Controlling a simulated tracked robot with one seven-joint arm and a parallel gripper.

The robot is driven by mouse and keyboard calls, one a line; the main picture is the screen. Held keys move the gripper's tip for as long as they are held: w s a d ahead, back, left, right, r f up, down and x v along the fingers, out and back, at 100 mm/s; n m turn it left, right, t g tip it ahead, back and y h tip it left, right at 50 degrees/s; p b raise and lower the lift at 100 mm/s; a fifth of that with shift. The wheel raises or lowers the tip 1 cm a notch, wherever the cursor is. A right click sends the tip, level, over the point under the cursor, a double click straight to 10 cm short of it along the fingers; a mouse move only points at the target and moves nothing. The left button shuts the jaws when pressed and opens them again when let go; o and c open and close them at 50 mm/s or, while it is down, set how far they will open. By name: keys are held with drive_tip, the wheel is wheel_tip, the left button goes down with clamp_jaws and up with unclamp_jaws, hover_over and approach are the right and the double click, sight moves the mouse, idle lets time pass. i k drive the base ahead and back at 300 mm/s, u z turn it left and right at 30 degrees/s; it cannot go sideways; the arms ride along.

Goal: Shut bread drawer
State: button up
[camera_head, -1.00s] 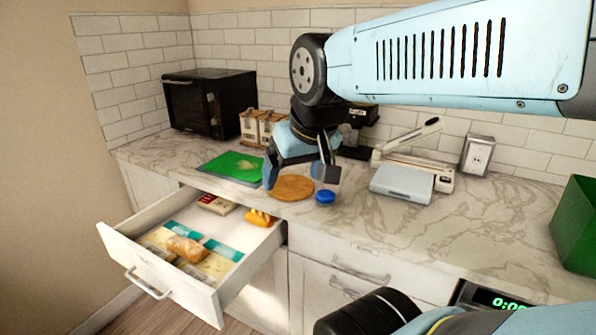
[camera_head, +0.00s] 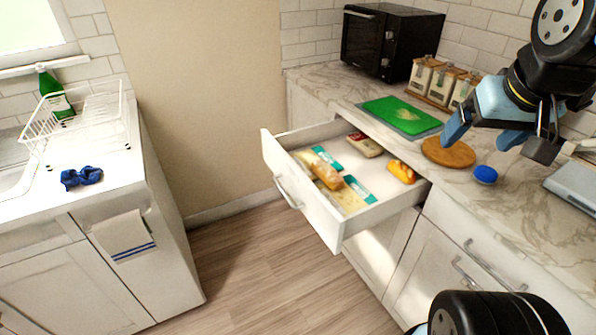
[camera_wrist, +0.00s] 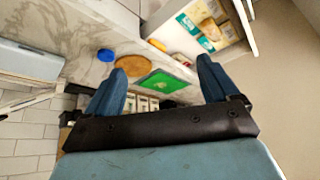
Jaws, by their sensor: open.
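The white bread drawer (camera_head: 297,203) is pulled out from the cabinet in the middle of the head view. It holds a bread loaf (camera_head: 327,175), flat packets, a small package (camera_head: 365,145) and an orange-yellow item (camera_head: 401,171). Its metal handle (camera_head: 287,193) is on the front panel, facing left. In the wrist view the open drawer (camera_wrist: 246,38) shows at the upper right, upside down. My gripper (camera_head: 500,143) is open and empty above the counter, to the right of the drawer. In the wrist view its blue fingers (camera_wrist: 160,90) are spread wide apart.
The counter behind the drawer carries a green cutting board (camera_head: 400,115), round wooden board (camera_head: 448,152), blue lid (camera_head: 485,174), canisters (camera_head: 440,85) and black oven (camera_head: 385,42). A sink counter with a dish rack (camera_head: 85,120) stands left. Wood floor (camera_head: 240,260) is clear between.

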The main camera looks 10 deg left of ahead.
sight(394, 196)
drive_tip(key=z, duration=0.05)
drive_tip(key=k, duration=0.5)
drive_tip(key=z, duration=0.75)
drive_tip(key=k, duration=0.95)
drive_tip(key=u, duration=0.85)
drive_tip(key=i, duration=1)
drive_tip(key=z, duration=0.05)
